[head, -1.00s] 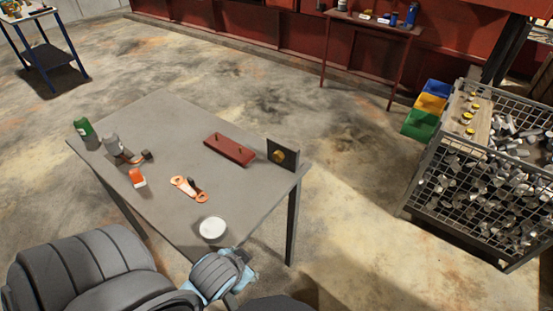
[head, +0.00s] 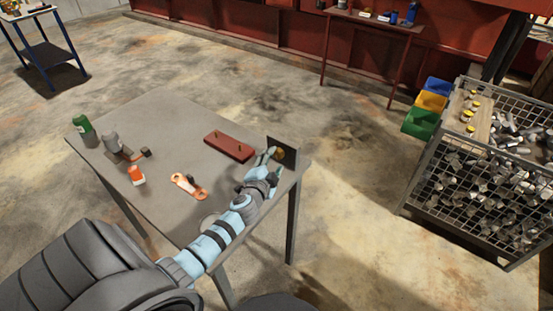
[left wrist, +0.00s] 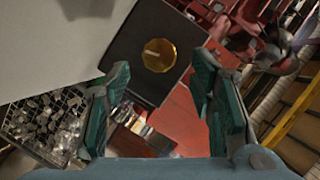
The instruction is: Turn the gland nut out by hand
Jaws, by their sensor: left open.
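The brass gland nut (head: 280,153) sits on a dark upright plate (head: 289,146) at the table's right corner. In the left wrist view the nut (left wrist: 159,55) is a gold many-sided disc on the dark plate (left wrist: 125,52). My left gripper (head: 272,160) reaches up to the nut from the front and partly hides it in the head view. In the left wrist view its teal-padded fingers (left wrist: 160,98) are wide apart and empty. The nut lies beyond the fingertips, roughly centred between them. My right gripper is not in view.
A wire cage (head: 470,170) stands to the right.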

